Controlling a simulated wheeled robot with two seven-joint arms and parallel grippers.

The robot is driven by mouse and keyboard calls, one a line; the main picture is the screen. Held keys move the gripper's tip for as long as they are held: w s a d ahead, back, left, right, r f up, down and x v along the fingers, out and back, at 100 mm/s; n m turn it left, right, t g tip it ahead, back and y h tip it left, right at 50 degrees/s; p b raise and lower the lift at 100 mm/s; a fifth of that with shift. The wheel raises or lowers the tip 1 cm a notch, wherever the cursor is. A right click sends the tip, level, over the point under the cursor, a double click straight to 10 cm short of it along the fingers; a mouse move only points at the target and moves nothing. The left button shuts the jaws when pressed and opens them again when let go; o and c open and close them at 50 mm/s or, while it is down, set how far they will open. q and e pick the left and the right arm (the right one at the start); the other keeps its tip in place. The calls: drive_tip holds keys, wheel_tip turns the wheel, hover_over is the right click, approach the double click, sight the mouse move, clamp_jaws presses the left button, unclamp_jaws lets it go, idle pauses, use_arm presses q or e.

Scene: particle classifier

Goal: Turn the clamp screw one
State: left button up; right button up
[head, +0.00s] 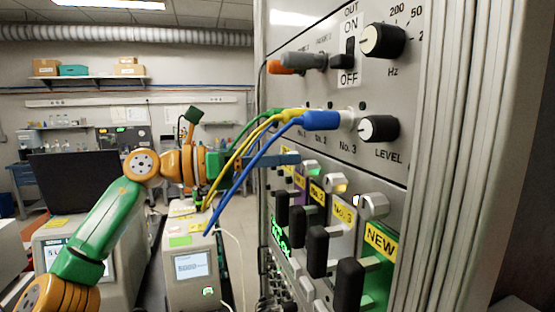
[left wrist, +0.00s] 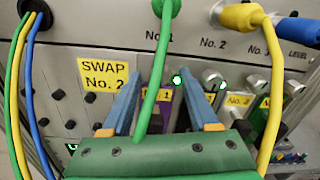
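My left gripper (head: 283,159) reaches in from the left, close to the front of the instrument panel. In the left wrist view its two blue fingers (left wrist: 160,78) are spread apart with a gap between them. The purple module with the yellow "No. 1" label (left wrist: 158,94) shows behind the gap. A metal clamp screw (left wrist: 187,82) shows by the right fingertip; I cannot tell whether they touch. The fingers partly hide the No. 1 area. My right gripper is not seen.
Green, yellow (head: 258,128) and blue (head: 262,160) cables hang from panel plugs beside my left gripper; the green cable (left wrist: 158,70) crosses before the fingers. Black handles (head: 317,250) jut out below the screws. A meter box (head: 190,268) stands below the arm.

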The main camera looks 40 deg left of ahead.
use_arm(q)
drive_tip(key=b+v, duration=0.3)
drive_tip(key=v, duration=0.4)
drive_tip(key=shift+b, duration=0.35)
